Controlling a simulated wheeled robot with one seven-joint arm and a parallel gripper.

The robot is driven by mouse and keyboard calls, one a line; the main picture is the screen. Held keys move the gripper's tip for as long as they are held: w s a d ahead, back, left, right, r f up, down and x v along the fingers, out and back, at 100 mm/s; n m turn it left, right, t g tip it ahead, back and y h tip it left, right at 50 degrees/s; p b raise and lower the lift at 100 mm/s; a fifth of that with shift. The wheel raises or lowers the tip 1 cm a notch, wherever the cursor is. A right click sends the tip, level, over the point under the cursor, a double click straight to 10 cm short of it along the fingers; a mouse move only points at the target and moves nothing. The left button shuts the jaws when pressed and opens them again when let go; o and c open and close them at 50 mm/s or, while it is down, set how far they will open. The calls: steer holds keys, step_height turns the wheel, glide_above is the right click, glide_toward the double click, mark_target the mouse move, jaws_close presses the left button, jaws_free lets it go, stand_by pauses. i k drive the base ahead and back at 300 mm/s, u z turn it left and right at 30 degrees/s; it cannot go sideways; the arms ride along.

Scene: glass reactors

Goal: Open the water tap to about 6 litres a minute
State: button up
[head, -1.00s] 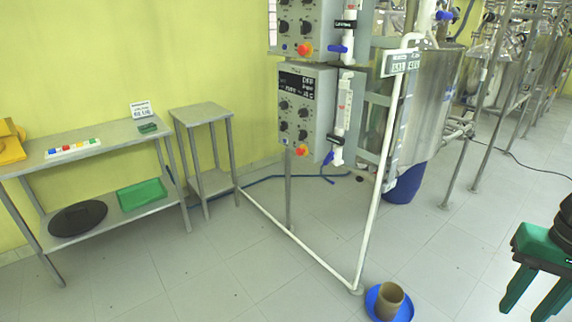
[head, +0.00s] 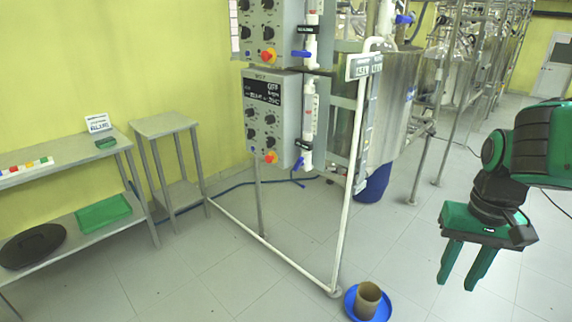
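Two white flowmeter tubes with blue tap handles show in the head view. The upper blue tap handle (head: 301,54) sits under the upper flowmeter (head: 312,22). The lower blue tap handle (head: 299,163) sits at the foot of the lower flowmeter (head: 308,122), beside the lower control box (head: 272,118). I cannot read the flow scales or tell which tap is for water. My green gripper (head: 467,285) is at the right, fingers pointing down, open and empty, well apart from both taps.
A white pipe frame (head: 346,190) stands in front of the steel vessel (head: 393,100). A brown pot (head: 367,299) in a blue dish (head: 352,312) is on the floor. A small grey table (head: 165,123) and a shelf bench stand left.

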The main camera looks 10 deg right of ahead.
mark_target(299, 162)
steer(key=i, duration=0.85)
steer(key=z, duration=0.05)
